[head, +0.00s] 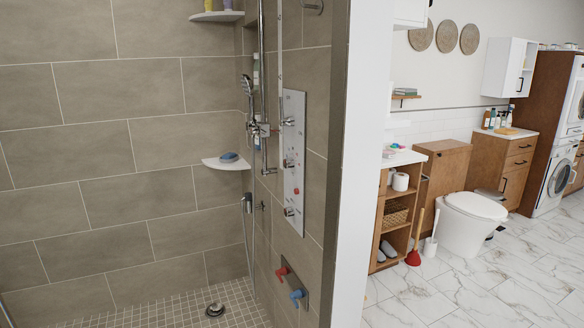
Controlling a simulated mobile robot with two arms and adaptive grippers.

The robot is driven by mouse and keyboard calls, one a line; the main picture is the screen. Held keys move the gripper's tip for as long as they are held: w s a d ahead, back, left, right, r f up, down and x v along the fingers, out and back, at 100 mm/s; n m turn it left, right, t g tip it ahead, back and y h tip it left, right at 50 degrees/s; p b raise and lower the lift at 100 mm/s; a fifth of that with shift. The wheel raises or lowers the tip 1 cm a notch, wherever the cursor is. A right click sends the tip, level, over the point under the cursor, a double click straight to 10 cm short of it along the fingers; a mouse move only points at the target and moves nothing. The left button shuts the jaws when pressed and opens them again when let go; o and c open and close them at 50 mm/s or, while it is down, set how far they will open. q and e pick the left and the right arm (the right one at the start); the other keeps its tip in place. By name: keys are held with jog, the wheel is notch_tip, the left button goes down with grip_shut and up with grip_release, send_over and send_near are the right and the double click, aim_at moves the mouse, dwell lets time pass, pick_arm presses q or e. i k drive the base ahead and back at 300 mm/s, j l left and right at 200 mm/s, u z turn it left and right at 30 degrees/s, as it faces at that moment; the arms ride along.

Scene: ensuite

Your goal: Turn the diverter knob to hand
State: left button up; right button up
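A silver shower panel (294,190) is mounted on the tiled wall right of the shower corner. Chrome knobs stick out from it: an upper one (287,122), a middle one (288,163) and a lower one (289,211). Below the panel, a dark plate (293,284) carries a red handle (282,273) and a blue handle (297,296). I cannot tell from markings which of these is the diverter knob. Neither of my grippers shows in the head view.
A hand shower (247,86) hangs on a rail near the corner. A corner shelf (226,164) holds a blue item. A white wall end (355,160) separates the shower from the toilet (470,221) and red plunger (413,257).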

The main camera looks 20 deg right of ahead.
aim_at(290, 212)
jog(key=z, duration=0.9)
jog(key=i+j+z, duration=0.2)
jog(key=z, duration=0.2)
jog(key=i+j+z, duration=0.25)
jog(key=z, duration=0.15)
jog(key=i+j+z, duration=0.15)
jog(key=j+z, duration=0.25)
jog(key=l, duration=0.1)
